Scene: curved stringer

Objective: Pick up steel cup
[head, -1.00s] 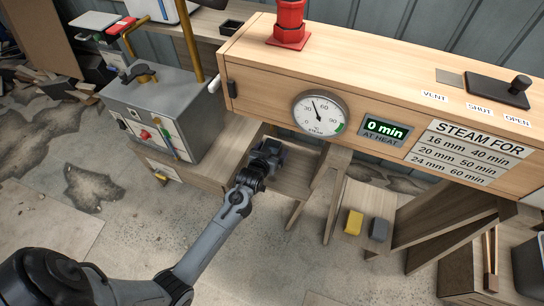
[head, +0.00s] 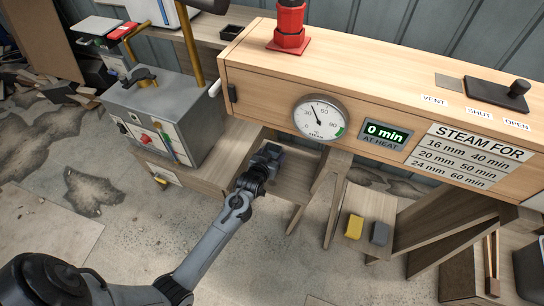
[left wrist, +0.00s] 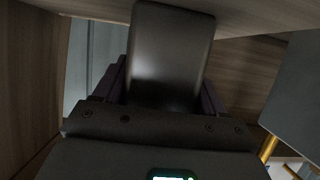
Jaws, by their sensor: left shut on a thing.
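In the left wrist view a smooth dark grey metallic body, which I take to be the steel cup (left wrist: 172,50), stands between the fingers of my left gripper (left wrist: 160,88). The gripper is shut on it. Its lower part is hidden behind the gripper body, and the picture is dark. In the head view my left gripper (head: 264,162) is under the left end of the wooden steam box, in front of a low wooden shelf. The cup cannot be made out there. My right gripper is not in view.
The steam box (head: 385,75) with a round gauge (head: 320,117) overhangs the gripper closely. A grey boiler unit (head: 155,110) stands to the left. Wooden trestle legs (head: 325,195) are to the right, with yellow (head: 354,226) and grey (head: 379,233) blocks beyond. The floor in front is clear.

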